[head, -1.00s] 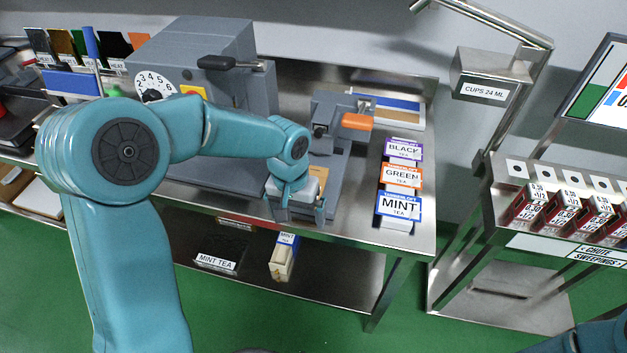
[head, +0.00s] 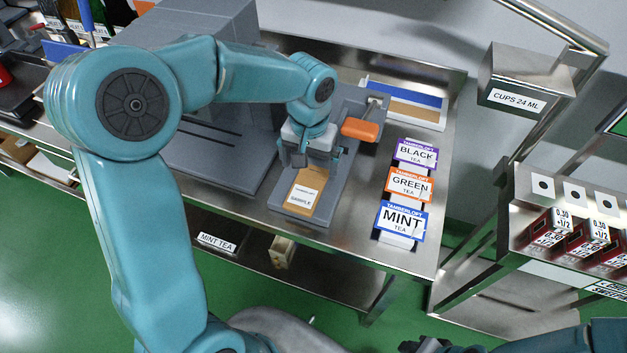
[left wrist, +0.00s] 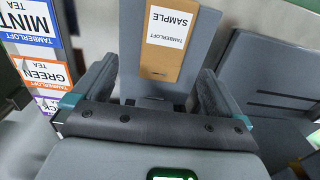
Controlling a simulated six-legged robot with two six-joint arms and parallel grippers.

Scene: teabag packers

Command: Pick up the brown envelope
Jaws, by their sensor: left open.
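The brown envelope (head: 300,201) lies flat on the grey base of a small press with an orange handle. It has a white label reading "SAMPLE". My left gripper (head: 308,160) is above the far end of the envelope, open and empty. In the left wrist view the envelope (left wrist: 164,66) shows beyond and between the open fingers of my left gripper (left wrist: 153,92), apart from them. Part of the envelope's far end is hidden by the gripper in the head view. My right arm shows only in part at the bottom right of the head view, and its jaws are not clear.
The orange handle (head: 360,129) stands close right of my left gripper. Tea boxes marked BLACK (head: 416,154), GREEN (head: 409,185) and MINT (head: 400,220) stand at the right of the steel table. A large grey machine (head: 215,150) is on the left. A metal cups box (head: 516,98) is at the upper right.

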